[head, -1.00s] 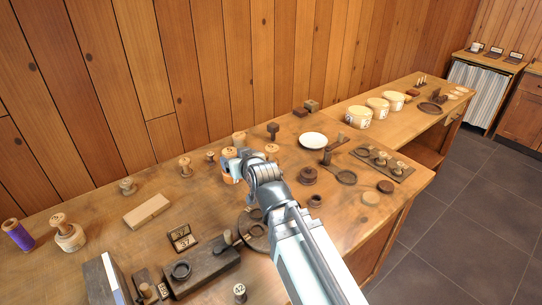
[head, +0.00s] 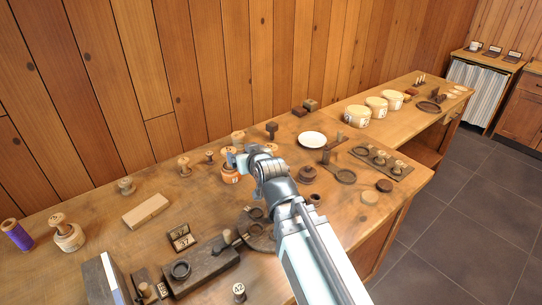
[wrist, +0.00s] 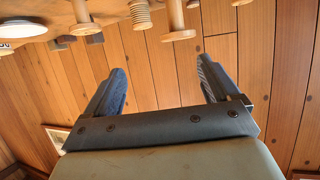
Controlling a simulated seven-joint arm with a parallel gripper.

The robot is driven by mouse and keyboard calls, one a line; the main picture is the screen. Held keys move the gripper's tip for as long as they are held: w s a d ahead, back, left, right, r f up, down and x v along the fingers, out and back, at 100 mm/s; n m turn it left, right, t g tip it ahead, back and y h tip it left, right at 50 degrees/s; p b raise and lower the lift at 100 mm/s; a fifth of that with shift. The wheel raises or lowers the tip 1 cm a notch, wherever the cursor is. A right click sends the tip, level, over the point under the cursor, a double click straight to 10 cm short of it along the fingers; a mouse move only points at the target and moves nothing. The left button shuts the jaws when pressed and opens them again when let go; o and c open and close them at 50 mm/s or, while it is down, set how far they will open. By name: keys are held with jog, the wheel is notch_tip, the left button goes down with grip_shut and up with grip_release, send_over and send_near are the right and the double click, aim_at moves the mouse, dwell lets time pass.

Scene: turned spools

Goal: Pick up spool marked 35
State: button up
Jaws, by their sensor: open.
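I cannot read a 35 on any spool at this size, so I cannot tell which spool it is. A ribbed spool (wrist: 139,14) and a plain spool (wrist: 176,18) show beyond the fingers there.
The bench (head: 95,215) is crowded. A pale block (head: 146,211), a dark long block (head: 201,268) and a purple spool (head: 17,235) are at left and front. A white plate (head: 312,139) and a dark tray (head: 382,162) lie right. The plank wall (head: 180,70) stands close behind.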

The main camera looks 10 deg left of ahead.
jog(key=w+d+r+m+g+h, duration=0.1)
jog(key=w+r+m, duration=0.15)
jog(key=w, duration=0.85)
jog(key=w+d+r+m+g+h, duration=0.15)
jog(key=w+r, duration=0.25)
jog(key=w, duration=0.7)
jog(key=s+d+f+m+g+h, duration=0.1)
jog(key=s+f+m+g+h, duration=0.3)
jog(key=m, duration=0.6)
jog(key=s+d+f+m+g, duration=0.1)
jog(key=s+d+m+g, duration=0.1)
jog(key=m+g, duration=0.5)
jog(key=f, duration=0.4)
jog(key=f+m+t, duration=0.1)
jog(key=f, duration=0.4)
jog(key=f+m, duration=0.1)
jog(key=f, duration=0.3)
jog(key=shift+w+f+t, duration=0.2)
jog(key=shift+f+t, duration=0.1)
jog(key=shift+t, duration=0.05)
jog(key=c, duration=1.1)
jog(key=shift+c, duration=0.2)
